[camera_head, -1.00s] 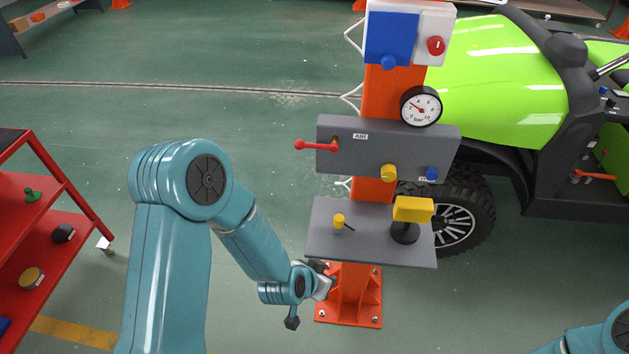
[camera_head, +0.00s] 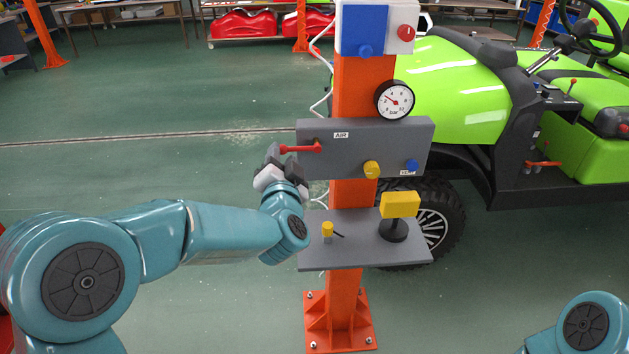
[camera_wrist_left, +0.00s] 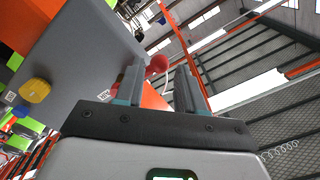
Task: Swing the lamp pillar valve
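The red valve lever (camera_head: 301,149) sticks out leftward, about level, from the grey panel marked AIR (camera_head: 365,135) on the orange pillar. Its red end also shows in the left wrist view (camera_wrist_left: 158,64). My left gripper (camera_head: 281,162) is at the lever's free end, just left of the panel. In the left wrist view my two left gripper fingers (camera_wrist_left: 158,83) stand apart, with the red end seen between their tips. Whether they touch it I cannot tell. My right gripper is out of view; only part of my right arm shows at the lower right.
A pressure gauge (camera_head: 394,100) and a blue-and-white box with a red knob (camera_head: 406,32) sit above the panel. Below is a grey shelf (camera_head: 320,256) with a yellow block on a black stand (camera_head: 400,205). A green vehicle (camera_head: 455,85) stands behind at right.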

